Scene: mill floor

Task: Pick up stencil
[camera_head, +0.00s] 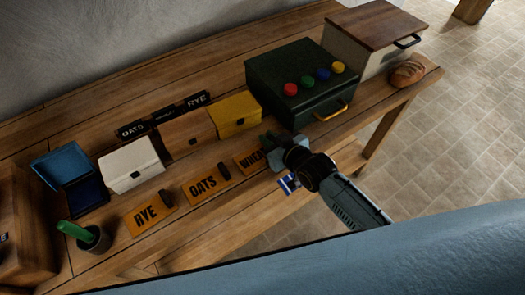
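Three orange stencils with black letters lie in a row along the front of the wooden bench: RYE (146,217), OATS (203,188) and WHEAT (248,159). RYE and OATS each have a small dark grip at the right end. My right gripper (269,141) is at the right end of the WHEAT stencil and covers that end and its last letter. Its fingertips are dark and small, so I cannot tell whether they are shut or touch the stencil. My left gripper is not in view.
Behind the stencils stand an open blue box (62,162), a white box (127,169), a wooden box (187,137) and a yellow box (235,117). A dark green case (268,72) with coloured knobs stands close behind my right gripper. A dark cup (96,241) is at the left.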

